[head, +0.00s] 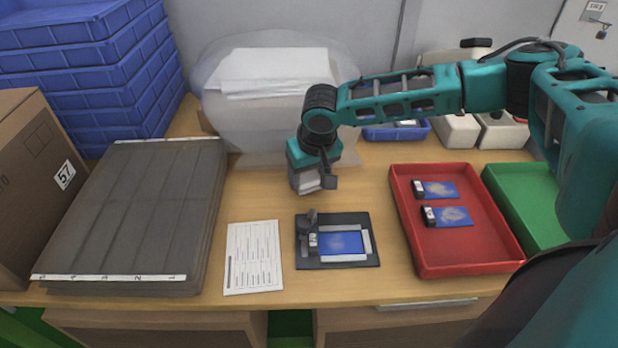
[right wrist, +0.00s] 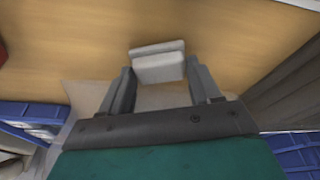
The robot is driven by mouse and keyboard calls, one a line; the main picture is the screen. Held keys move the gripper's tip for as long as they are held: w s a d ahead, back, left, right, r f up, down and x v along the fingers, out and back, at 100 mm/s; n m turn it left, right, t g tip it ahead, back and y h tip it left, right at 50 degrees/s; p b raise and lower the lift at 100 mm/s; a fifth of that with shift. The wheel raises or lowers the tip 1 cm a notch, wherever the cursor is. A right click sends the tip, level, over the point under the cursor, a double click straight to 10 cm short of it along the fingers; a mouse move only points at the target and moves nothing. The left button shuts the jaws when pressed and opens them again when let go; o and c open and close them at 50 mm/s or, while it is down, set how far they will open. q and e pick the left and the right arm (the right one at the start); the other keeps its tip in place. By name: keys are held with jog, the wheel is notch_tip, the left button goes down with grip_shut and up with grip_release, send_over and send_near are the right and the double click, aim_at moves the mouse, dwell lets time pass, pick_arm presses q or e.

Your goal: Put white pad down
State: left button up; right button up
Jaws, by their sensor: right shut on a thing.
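The white pad (right wrist: 158,62) is a small pale block between the fingertips of my right gripper (right wrist: 160,82) in the right wrist view. In the head view the pad (head: 308,181) shows at the lower end of the right gripper (head: 314,180). The right gripper is shut on it, above the wooden table (head: 262,195) and behind the black fixture (head: 307,260). The fixture holds a blue card-like piece (head: 341,243). My left gripper is not in view.
A plastic bag with white sheets (head: 270,72) lies behind the gripper. A red tray (head: 455,257) with two blue pieces and a green tray (head: 524,196) stand at right. A printed sheet (head: 254,258) and stacked grey boards (head: 140,215) are at left. Blue crates (head: 85,75) stand back left.

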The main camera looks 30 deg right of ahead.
jog(key=shift+f, duration=0.55)
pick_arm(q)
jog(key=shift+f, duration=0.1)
pick_arm(e)
jog(key=shift+f, duration=0.1)
jog(key=o, duration=0.7)
jog(key=shift+o, duration=0.2)
jog(key=shift+r, duration=0.3)
pick_arm(q)
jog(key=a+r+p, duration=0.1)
jog(key=p, duration=0.1)
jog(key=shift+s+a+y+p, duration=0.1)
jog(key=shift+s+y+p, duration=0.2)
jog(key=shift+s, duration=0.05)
pick_arm(e)
jog(key=v, duration=1.1)
jog(key=shift+r, duration=0.35)
